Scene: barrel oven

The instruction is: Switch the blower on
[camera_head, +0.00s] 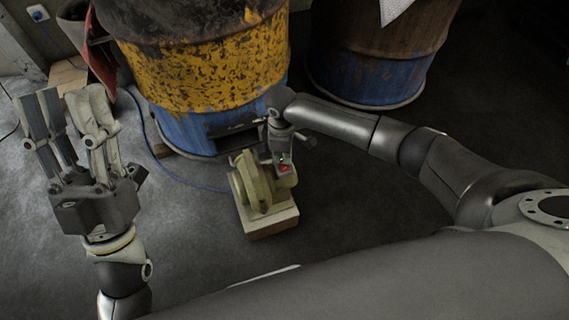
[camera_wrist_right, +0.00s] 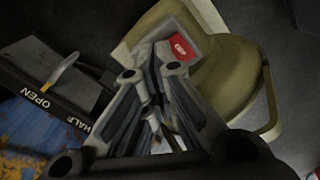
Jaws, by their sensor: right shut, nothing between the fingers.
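The blower (camera_head: 256,184) is a yellow-green rounded housing on a pale block, on the floor in front of the yellow and blue barrel. Its red switch (camera_head: 285,168) shows just below my right gripper (camera_head: 282,155). In the right wrist view the blower (camera_wrist_right: 228,75) lies beyond the fingers, and the red switch (camera_wrist_right: 181,46) is just past the fingertips (camera_wrist_right: 160,52). The right gripper is shut and empty, close to the switch; I cannot tell whether it touches. The switch's position cannot be read. My left gripper (camera_head: 68,95) is open and empty at the left, away from the blower.
The yellow and blue barrel (camera_head: 200,75) stands behind the blower; a rusty and blue barrel (camera_head: 365,75) stands to its right. A dark plate marked OPEN and HALF (camera_wrist_right: 50,100) lies left of my right fingers. A blue cable (camera_head: 165,165) runs along the floor.

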